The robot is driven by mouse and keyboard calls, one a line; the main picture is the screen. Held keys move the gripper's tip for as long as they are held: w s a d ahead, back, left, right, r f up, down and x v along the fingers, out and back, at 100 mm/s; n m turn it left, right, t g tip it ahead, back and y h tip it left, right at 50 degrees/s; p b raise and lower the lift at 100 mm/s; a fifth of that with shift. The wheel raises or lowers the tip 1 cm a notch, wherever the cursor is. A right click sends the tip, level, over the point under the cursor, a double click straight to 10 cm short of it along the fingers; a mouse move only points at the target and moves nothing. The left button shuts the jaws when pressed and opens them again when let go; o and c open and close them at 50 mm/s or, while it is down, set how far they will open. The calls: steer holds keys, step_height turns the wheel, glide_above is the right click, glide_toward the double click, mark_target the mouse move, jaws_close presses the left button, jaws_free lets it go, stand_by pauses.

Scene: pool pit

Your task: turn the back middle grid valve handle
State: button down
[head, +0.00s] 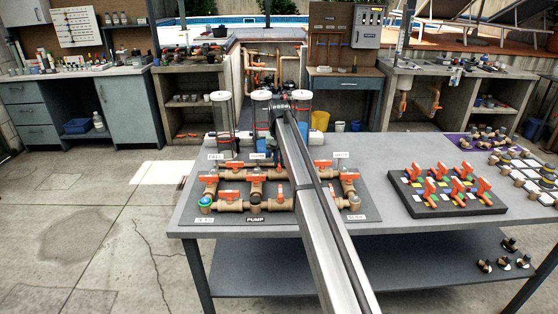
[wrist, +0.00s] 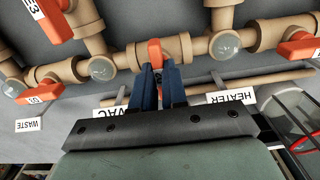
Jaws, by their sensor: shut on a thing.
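The brown pipe grid (head: 230,206) with orange valve handles lies on a dark board on the table. In the wrist view, an orange valve handle (wrist: 155,50) stands up from a brown pipe (wrist: 178,46) in the row beside the VAC (wrist: 112,110) and HEATER (wrist: 232,97) labels. My gripper (wrist: 160,72) is shut on this handle, one blue finger on each side. The handle's lower part is hidden between the fingers. In the head view, my arm hides the back middle of the grid, so the gripper and this handle are not clear there.
Other orange handles stand close by, with one at the left (wrist: 42,91) and one at the right (wrist: 302,46) in the wrist view. Clear cylinders (head: 223,122) rise behind the grid. A black block with orange handles (head: 445,206) sits to the right. The table's front edge is clear.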

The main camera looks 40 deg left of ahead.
steer(key=c, duration=1.2)
jaws_free()
steer(key=shift+o, duration=0.2)
steer(key=shift+r, duration=0.1)
step_height(320, 180, up, 14)
steer(key=shift+f, duration=0.2)
